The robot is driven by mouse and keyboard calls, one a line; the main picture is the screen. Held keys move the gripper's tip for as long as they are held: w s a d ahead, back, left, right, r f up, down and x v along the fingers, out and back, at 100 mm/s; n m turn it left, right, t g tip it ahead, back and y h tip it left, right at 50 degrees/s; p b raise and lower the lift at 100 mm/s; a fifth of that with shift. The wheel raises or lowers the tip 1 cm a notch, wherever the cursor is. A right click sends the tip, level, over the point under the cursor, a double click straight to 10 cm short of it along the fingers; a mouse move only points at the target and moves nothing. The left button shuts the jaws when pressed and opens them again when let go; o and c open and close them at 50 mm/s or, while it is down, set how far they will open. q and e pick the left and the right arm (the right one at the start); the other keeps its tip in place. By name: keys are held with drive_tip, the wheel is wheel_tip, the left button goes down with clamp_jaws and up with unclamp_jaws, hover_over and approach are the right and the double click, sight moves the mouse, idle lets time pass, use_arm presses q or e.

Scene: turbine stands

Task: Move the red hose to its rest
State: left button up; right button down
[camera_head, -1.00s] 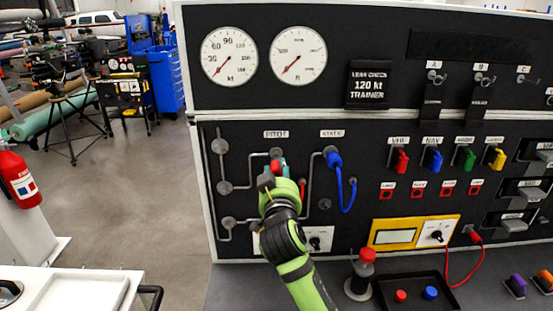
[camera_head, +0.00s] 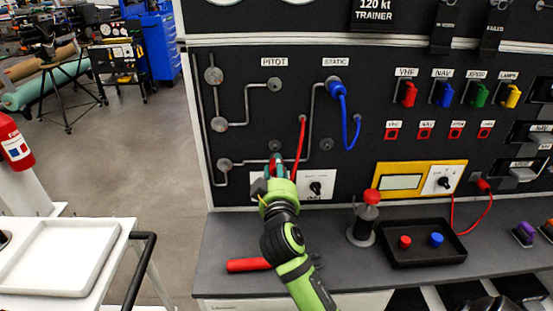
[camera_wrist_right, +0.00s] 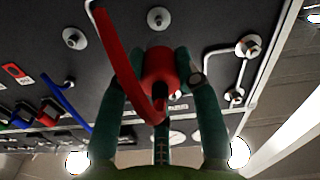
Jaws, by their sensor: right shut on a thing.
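The red hose (camera_head: 301,140) runs from a fixed point on the black panel down to my right gripper (camera_head: 276,167). In the right wrist view the gripper (camera_wrist_right: 157,72) has its teal fingers shut on the hose's red end connector (camera_wrist_right: 158,63), and the red hose (camera_wrist_right: 117,52) loops beside it. The pitot port (camera_head: 275,84) is bare. A round grey stud (camera_head: 275,145) sits just above the gripper; another stud (camera_head: 327,144) is to its right. I cannot tell which stud is the rest. The connector appears apart from the panel. My left gripper is out of view.
The blue hose (camera_head: 352,132) hangs from the static port (camera_head: 334,85). A white plate with a knob (camera_head: 316,188), a red-topped stand (camera_head: 368,207), a black tray (camera_head: 400,258) and a red-handled object (camera_head: 249,265) are near my right arm.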

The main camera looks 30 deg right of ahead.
drive_tip(key=shift+f, duration=0.45)
drive_tip(key=shift+x, duration=2.3)
drive_tip(key=shift+b+x, duration=0.3)
drive_tip(key=shift+x, duration=0.6)
drive_tip(key=shift+w, duration=0.15)
drive_tip(key=shift+d+r, duration=0.1)
drive_tip(key=shift+r, duration=0.1)
drive_tip(key=shift+r, duration=0.1)
